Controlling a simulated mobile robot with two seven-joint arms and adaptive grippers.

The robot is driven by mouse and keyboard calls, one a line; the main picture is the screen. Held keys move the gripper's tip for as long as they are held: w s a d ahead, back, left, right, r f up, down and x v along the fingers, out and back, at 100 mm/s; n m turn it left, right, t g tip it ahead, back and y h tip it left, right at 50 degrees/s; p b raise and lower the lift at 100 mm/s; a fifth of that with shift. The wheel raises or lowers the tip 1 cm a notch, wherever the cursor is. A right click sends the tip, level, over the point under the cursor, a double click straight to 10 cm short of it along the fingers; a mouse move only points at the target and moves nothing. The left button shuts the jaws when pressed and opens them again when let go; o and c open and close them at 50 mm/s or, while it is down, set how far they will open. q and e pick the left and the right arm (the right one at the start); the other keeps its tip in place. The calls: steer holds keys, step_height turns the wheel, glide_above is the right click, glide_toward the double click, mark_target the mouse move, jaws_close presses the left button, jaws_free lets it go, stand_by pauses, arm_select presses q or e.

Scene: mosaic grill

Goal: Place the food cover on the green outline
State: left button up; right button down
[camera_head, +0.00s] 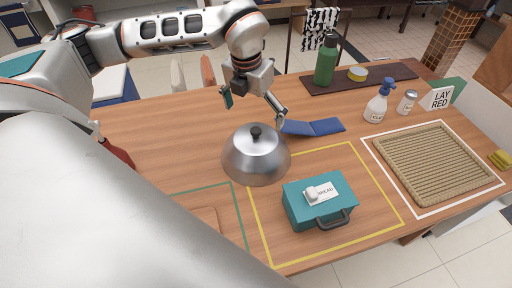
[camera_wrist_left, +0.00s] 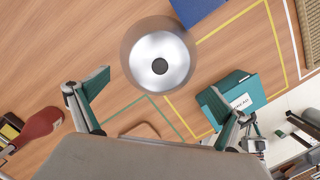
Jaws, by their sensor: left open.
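The food cover (camera_head: 256,163), a shiny silver dome with a black knob, stands upright on the wooden table by the back left corner of the yellow outline. In the left wrist view the cover (camera_wrist_left: 160,45) lies ahead, between the spread fingers. The green outline (camera_head: 237,212) is on the table in front and to the left of the cover; my arm hides part of it. It also shows in the left wrist view (camera_wrist_left: 128,107). My left gripper (camera_head: 254,101) is open and empty, above and behind the cover.
A teal bread box (camera_head: 310,212) stands inside the yellow outline (camera_head: 385,199). A blue folded item (camera_head: 312,127) lies behind the cover. A woven mat (camera_head: 437,166) fills the white outline. A brown board (camera_head: 205,216) lies within the green outline. Bottles stand at the back.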

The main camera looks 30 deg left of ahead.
mark_target(255, 131)
arm_select(q)
steer(key=shift+w+a+f, duration=0.1)
steer(key=shift+w+f, duration=0.1)
steer(key=shift+f, duration=1.1)
steer(key=shift+w+d+f, duration=0.1)
steer(key=shift+w+f, duration=0.15)
steer(key=shift+f, duration=1.05)
steer(key=shift+w+a+f, duration=0.1)
steer(key=shift+w+f, duration=0.1)
steer(key=shift+f, duration=1.1)
steer(key=shift+c, duration=0.4)
steer(key=c, duration=1.9)
steer(key=shift+s, duration=0.15)
jaws_close()
